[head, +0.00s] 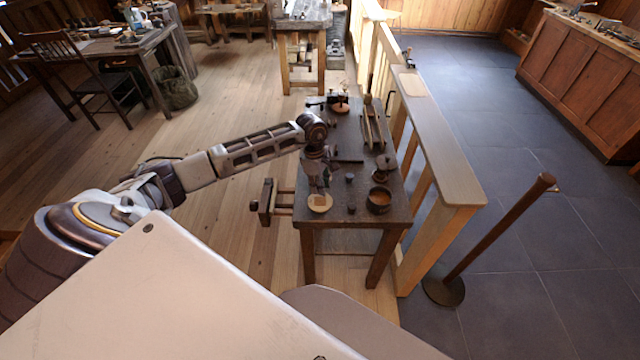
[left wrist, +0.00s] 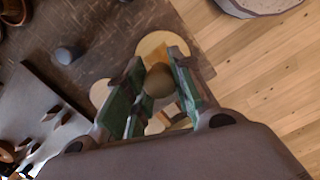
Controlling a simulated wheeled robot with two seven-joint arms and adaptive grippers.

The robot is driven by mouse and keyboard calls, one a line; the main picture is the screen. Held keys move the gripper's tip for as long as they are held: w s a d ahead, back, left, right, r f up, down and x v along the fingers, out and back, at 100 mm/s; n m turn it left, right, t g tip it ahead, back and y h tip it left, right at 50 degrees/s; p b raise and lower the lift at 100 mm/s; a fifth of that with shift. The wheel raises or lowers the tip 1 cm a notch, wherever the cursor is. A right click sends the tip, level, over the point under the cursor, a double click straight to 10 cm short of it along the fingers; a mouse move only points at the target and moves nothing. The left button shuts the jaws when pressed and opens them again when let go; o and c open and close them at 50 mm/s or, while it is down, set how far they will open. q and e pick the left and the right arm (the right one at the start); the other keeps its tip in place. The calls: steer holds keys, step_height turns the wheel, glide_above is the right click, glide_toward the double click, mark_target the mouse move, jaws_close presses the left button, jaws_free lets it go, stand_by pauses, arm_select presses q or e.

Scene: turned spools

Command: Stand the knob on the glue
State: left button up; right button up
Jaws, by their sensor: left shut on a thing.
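My left gripper (head: 318,186) points down over the near left corner of the small dark bench. In the left wrist view its green-padded fingers (left wrist: 157,95) are shut on the knob (left wrist: 158,82), a rounded brown piece. A pale round disc (head: 314,208) lies on the bench just below the gripper; it also shows in the left wrist view (left wrist: 150,43), partly behind the fingers. An amber patch, seemingly the glue (head: 323,201), is on the disc. The fingers and knob hide part of it, and I cannot tell whether the knob touches it. My right gripper is not in view.
A dark round bowl (head: 379,201) and small dark pegs (head: 350,177) stand on the bench (head: 340,217) right of the gripper. A wooden railing (head: 440,160) runs along the bench's right side. Tools crowd the bench's far end. Open plank floor lies left.

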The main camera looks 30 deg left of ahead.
mark_target(320, 201)
arm_select(q)
steer(key=shift+f+b, duration=0.5)
steer(key=shift+f, duration=0.6)
steer(key=shift+f+b, duration=0.35)
steer(key=shift+f, duration=0.45)
steer(key=shift+f+b, duration=0.3)
steer(key=shift+f, duration=0.05)
steer(key=shift+f+b, duration=0.5)
steer(key=shift+f, duration=0.15)
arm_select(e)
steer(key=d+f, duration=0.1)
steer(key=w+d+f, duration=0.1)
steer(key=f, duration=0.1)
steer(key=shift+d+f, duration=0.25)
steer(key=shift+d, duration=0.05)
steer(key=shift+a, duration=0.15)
arm_select(q)
steer(key=shift+b, duration=0.3)
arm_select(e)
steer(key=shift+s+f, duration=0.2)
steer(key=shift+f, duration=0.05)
